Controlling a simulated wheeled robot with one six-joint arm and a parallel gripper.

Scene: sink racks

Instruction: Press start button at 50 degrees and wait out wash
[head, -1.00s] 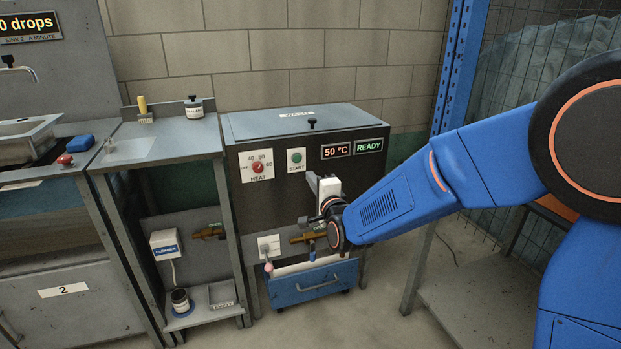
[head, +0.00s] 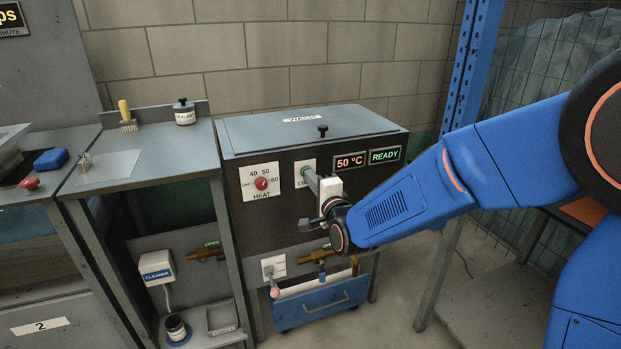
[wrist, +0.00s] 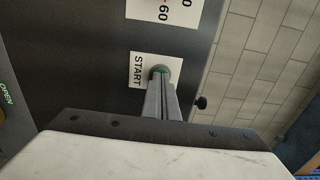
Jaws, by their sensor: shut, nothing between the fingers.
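The wash machine (head: 285,225) is a dark box with a grey lid. Its display (head: 350,161) reads 50 °C and the panel beside it (head: 384,156) reads READY. The red heat knob (head: 261,183) sits on a white dial plate marked OFF, 40, 50, 60. My gripper (head: 312,178) is shut and empty, its fingers pointing at the START plate (head: 299,167). In the wrist view, the green start button (wrist: 161,71) shows just past the fingertips (wrist: 158,80), which partly cover it. I cannot tell whether they touch it.
A side bench (head: 150,160) holds a brush and a jar. A blue post (head: 470,70) stands right.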

